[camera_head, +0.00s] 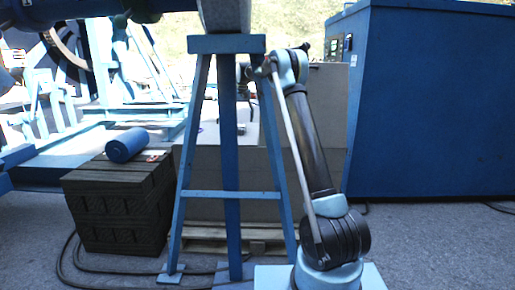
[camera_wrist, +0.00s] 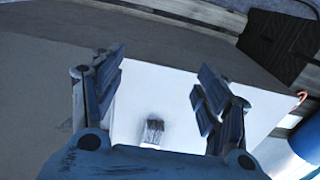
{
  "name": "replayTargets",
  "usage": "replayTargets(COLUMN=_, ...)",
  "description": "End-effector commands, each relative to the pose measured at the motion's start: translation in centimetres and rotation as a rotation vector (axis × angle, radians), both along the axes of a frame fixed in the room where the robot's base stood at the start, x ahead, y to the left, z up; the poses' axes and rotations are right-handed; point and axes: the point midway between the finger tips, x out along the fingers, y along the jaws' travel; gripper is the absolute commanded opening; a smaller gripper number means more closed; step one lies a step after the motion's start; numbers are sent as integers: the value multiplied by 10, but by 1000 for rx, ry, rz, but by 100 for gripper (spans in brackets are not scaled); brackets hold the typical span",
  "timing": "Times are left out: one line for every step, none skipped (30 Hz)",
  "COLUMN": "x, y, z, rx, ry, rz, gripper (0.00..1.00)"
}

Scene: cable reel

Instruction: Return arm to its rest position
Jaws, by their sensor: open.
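My arm (camera_head: 308,145) rises from its base at the lower right of the head view and bends over at the elbow behind the blue trestle. My gripper (camera_wrist: 161,75) is open and empty in the wrist view, with its two dark fingers spread apart. A white surface (camera_wrist: 180,90) shows beyond the fingers. A small dark object (camera_wrist: 153,131) shows against it between the fingers, and I cannot tell what it is. In the head view my gripper is mostly hidden behind the trestle, so its fingers cannot be made out.
A blue trestle (camera_head: 231,195) stands close in front of my arm. A large blue cabinet (camera_head: 435,100) stands at right. A dark crate (camera_head: 115,205) with a blue roll (camera_head: 127,145) on top is at left. Cables (camera_head: 130,282) lie on the floor.

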Motion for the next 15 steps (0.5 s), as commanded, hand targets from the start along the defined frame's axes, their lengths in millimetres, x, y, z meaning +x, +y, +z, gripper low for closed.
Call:
replayTargets(x=-7, y=-7, z=6, rx=1, ry=-2, rz=-1, gripper=68)
replayTargets(x=-10, y=-11, z=9, rx=1, ry=-4, rz=0, gripper=68)
replayTargets(x=-17, y=-16, z=14, rx=2, ry=-6, rz=0, gripper=68)
replayTargets(x=-22, y=-21, z=18, rx=2, ry=-8, rz=1, gripper=68)
replayTargets(x=-28, y=-26, z=23, rx=3, ry=-10, rz=1, gripper=68)
replayTargets(x=-36, y=-32, z=28, rx=4, ry=-13, rz=2, gripper=68)
replayTargets(x=-42, y=-37, z=32, rx=4, ry=-15, rz=2, gripper=68)
replayTargets(x=-48, y=-42, z=36, rx=4, ry=-17, rz=3, gripper=68)
replayTargets(x=-57, y=-48, z=41, rx=4, ry=-19, rz=4, gripper=68)
replayTargets(x=-63, y=-53, z=44, rx=5, ry=-21, rz=4, gripper=68)
replayTargets(x=-70, y=-58, z=48, rx=5, ry=-23, rz=5, gripper=68)
replayTargets(x=-79, y=-65, z=52, rx=6, ry=-26, rz=5, gripper=68)
replayTargets(x=-86, y=-70, z=55, rx=6, ry=-28, rz=6, gripper=68)
replayTargets(x=-93, y=-74, z=58, rx=7, ry=-30, rz=6, gripper=68)
replayTargets(x=-102, y=-80, z=61, rx=7, ry=-33, rz=7, gripper=68)
